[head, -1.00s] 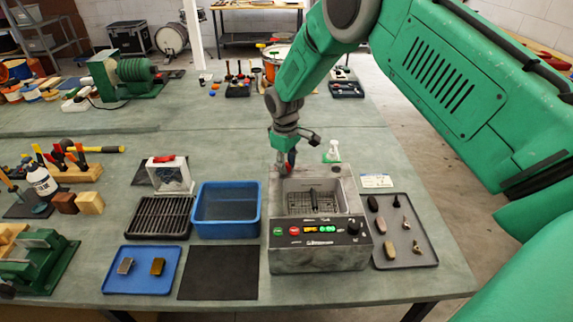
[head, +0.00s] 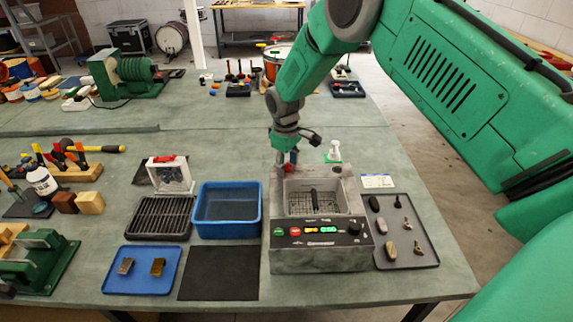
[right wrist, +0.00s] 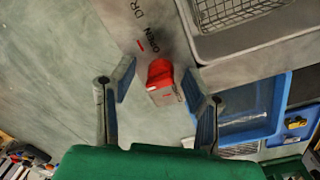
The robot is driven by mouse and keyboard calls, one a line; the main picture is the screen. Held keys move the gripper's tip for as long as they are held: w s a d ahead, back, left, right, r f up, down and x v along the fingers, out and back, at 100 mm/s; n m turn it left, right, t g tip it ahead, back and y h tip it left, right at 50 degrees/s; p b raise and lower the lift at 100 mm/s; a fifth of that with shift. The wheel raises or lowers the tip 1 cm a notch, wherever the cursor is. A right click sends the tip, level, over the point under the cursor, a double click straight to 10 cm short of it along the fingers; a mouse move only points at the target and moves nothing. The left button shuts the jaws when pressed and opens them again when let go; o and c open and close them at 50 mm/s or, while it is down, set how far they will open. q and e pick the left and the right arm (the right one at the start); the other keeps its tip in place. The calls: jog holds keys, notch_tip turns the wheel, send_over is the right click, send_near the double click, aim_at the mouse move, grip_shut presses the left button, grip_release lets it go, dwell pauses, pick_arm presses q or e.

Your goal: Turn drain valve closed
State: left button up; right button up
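The drain valve has a red handle (right wrist: 160,73) on a pale block, beside printed letters that include "OPEN" and a small red mark. In the head view the red handle (head: 288,168) shows at the back left corner of the grey cleaning tank (head: 318,260). My right gripper (right wrist: 161,82) is open, one finger on each side of the handle with gaps visible. In the head view my right gripper (head: 287,159) points down at that corner, partly hidden by its own wrist. Whether the fingers touch the valve cannot be told. My left gripper is out of view.
A blue bin (head: 227,232) stands left of the tank, with a black rack (head: 158,218) beyond it. A grey tray of small parts (head: 425,258) lies right of the tank. A white spray bottle (head: 334,151) stands behind it.

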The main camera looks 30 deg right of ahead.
aim_at(286, 167)
notch_tip(286, 167, up, 12)
jog(key=shift+a, duration=0.35)
jog(key=shift+f, duration=0.1)
dwell(0.4)
